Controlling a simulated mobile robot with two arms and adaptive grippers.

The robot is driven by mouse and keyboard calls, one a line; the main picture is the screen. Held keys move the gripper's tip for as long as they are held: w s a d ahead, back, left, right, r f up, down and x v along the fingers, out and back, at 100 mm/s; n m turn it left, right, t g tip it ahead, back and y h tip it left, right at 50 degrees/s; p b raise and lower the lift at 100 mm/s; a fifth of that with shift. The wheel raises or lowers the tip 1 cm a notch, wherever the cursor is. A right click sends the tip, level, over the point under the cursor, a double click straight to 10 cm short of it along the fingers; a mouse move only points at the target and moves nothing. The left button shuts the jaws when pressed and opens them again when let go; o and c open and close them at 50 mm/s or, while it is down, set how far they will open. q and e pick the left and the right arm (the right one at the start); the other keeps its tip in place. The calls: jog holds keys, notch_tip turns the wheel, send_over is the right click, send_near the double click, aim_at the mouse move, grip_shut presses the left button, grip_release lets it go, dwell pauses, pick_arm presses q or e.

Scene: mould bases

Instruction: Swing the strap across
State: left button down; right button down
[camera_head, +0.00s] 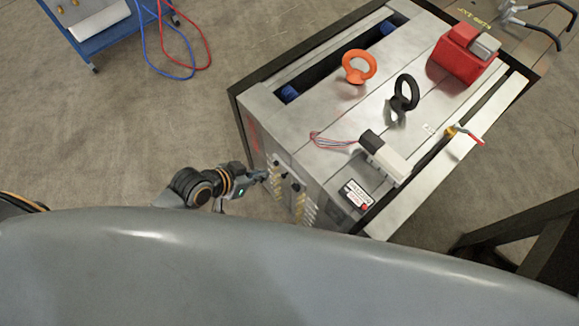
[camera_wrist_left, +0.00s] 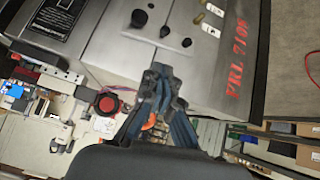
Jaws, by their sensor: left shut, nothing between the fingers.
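The mould base (camera_head: 335,140) is a large grey metal block; its near side face also fills the upper part of the left wrist view (camera_wrist_left: 110,45). On that face are a short black rounded piece (camera_wrist_left: 139,18) and small dark pins (camera_wrist_left: 165,31). I cannot tell for certain which of these is the strap. My left gripper (camera_head: 263,177) is at this face, beside the dark fittings and brass nipples (camera_head: 276,184). In the left wrist view its fingers (camera_wrist_left: 163,78) are together and empty, just short of the pins. Contact is unclear. My right gripper is not in view.
On top stand an orange eyebolt (camera_head: 359,66), a black eyebolt (camera_head: 405,93), a red box (camera_head: 463,55) and a white connector block (camera_head: 385,160) with loose wires. A blue cart (camera_head: 105,32) with hoses stands at upper left. Floor left of the mould is clear.

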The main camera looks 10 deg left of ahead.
pick_arm(q)
notch_tip(320, 180, up, 4)
jog(key=d, duration=0.2)
jog(key=p, duration=0.1)
send_over(298, 174)
jog(key=s+a, duration=0.2)
jog(key=shift+m+h, duration=0.3)
jog(key=f, duration=0.6)
jog(key=shift+w+a+f, duration=0.1)
jog(key=shift+w+f, duration=0.1)
jog(key=shift+f, duration=0.15)
jog(key=shift+s+f, duration=0.25)
jog(key=shift+f, duration=0.9)
jog(key=shift+w+f, duration=0.1)
jog(key=shift+f, duration=0.7)
